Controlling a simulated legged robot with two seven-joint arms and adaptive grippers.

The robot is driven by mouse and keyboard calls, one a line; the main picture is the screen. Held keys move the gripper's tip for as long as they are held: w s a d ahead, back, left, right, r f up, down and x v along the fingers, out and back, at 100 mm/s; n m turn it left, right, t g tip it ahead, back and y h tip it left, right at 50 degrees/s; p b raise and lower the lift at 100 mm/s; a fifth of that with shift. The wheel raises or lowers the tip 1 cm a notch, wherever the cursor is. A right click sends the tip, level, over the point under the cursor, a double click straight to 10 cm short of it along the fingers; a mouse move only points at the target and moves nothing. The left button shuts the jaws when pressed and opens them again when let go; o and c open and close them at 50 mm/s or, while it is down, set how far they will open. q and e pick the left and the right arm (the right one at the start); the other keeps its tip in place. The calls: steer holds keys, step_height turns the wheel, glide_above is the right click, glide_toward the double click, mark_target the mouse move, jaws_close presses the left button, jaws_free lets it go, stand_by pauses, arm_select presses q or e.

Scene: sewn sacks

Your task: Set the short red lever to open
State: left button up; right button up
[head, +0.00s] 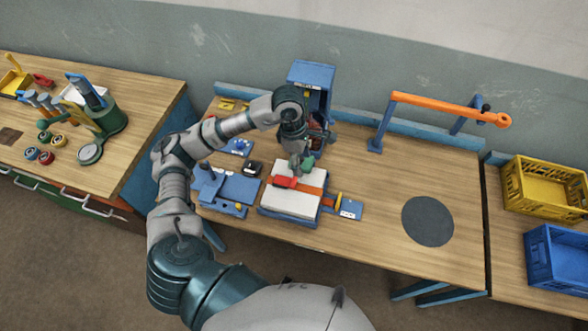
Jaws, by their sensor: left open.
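A short red piece (285,182), which looks like the red lever, lies across an orange strap (310,190) on top of a white sack (282,200). Its exact setting is too small to tell. My left gripper (300,168) points down just behind and above the red piece, apart from it as far as I can see. It is open, and nothing shows clearly between its fingers. A small green part (308,163) shows at the fingers; I cannot tell what it belongs to. My right gripper is not in view.
A blue machine (312,75) stands behind my left gripper. A long orange bar (440,106) on blue posts stands at the back right. A dark round disc (427,222) lies on the wooden table (380,240), clear around it. Yellow (545,188) and blue crates (558,258) stand at right.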

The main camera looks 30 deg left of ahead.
arm_select(q)
steer(key=r+y, duration=0.1)
steer(key=y, duration=0.1)
glide_above(289, 181)
step_height(289, 181, down, 17)
steer(key=p, duration=0.2)
steer(key=shift+p, duration=0.35)
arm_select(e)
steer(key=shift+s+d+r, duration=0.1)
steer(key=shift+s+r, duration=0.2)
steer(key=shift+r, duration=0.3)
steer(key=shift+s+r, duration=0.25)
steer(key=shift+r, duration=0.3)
arm_select(q)
steer(key=shift+r, duration=0.1)
jaws_close()
